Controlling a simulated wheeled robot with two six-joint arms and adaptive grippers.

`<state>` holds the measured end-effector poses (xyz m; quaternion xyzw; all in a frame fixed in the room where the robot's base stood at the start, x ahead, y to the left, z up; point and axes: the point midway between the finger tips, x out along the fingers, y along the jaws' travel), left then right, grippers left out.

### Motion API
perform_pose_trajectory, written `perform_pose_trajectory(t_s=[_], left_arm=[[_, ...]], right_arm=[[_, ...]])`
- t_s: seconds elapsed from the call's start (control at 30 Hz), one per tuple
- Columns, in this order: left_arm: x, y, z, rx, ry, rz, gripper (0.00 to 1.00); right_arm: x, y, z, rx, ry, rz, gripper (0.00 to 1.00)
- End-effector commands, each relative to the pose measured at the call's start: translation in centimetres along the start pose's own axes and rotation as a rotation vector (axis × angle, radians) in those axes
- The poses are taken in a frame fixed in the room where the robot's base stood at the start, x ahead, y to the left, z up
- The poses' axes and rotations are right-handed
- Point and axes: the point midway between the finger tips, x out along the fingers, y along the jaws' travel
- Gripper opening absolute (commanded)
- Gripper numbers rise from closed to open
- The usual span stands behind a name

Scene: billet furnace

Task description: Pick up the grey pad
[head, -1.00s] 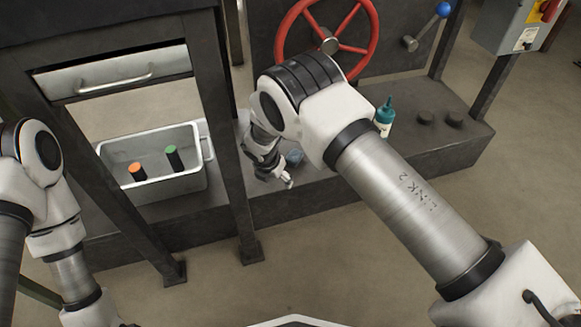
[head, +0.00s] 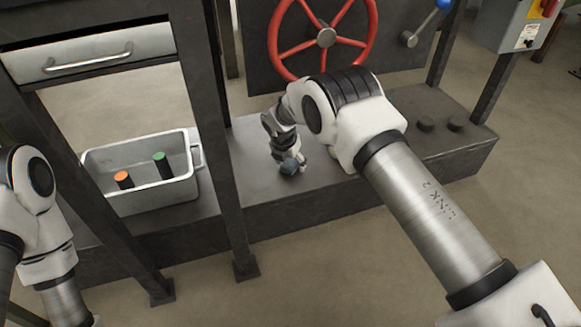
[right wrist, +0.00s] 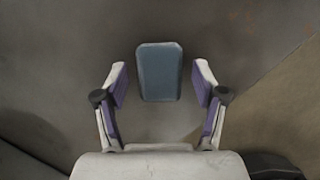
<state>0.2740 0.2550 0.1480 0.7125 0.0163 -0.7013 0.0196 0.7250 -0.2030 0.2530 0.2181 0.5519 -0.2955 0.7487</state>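The grey pad, which looks blue-grey and block-shaped, lies on the dark ledge (head: 330,192). In the right wrist view the pad (right wrist: 159,72) sits between the two fingertips, with a gap on each side. My right gripper (right wrist: 160,84) is open around it and appears not to touch it. In the head view the right gripper (head: 287,158) points down at the pad, which it partly covers. My left arm shows at the left edge, but its gripper is out of view.
A grey bin (head: 142,204) holding an orange-topped cylinder (head: 124,179) and a green-topped cylinder (head: 163,166) stands left of a dark frame post (head: 226,150). A red handwheel (head: 326,38) rises behind. Two dark knobs (head: 426,124) sit at right.

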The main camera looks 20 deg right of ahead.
Motion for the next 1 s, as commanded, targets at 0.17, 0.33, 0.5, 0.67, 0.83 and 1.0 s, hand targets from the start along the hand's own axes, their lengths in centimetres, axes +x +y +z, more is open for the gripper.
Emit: perform_pose_trajectory(t_s=[0.17,0.33,0.5,0.67,0.83,1.0], left_arm=[[0.0,0.0,0.0,0.0,-0.001,0.0,0.7],[0.0,0.0,0.0,0.0,-0.001,0.0,0.7],[-0.2,0.0,0.1,0.0,-0.002,0.0,0.7],[-1.6,0.0,0.2,-0.001,-0.006,0.001,0.7],[-3.3,0.1,0.3,0.001,-0.01,0.001,0.7],[-5.4,0.1,0.4,0.006,-0.012,0.002,0.7]], right_arm=[[0.0,0.0,0.0,0.0,0.0,0.0,0.29],[0.0,0.0,-0.1,0.0,0.0,0.0,0.26],[-0.1,0.0,0.0,0.0,0.0,0.0,0.26],[-0.9,0.0,0.2,0.0,0.0,-0.001,0.26],[-1.6,-1.5,-1.1,-0.002,0.002,-0.005,0.26],[-2.5,-4.2,-3.7,-0.003,0.002,-0.004,0.26]])
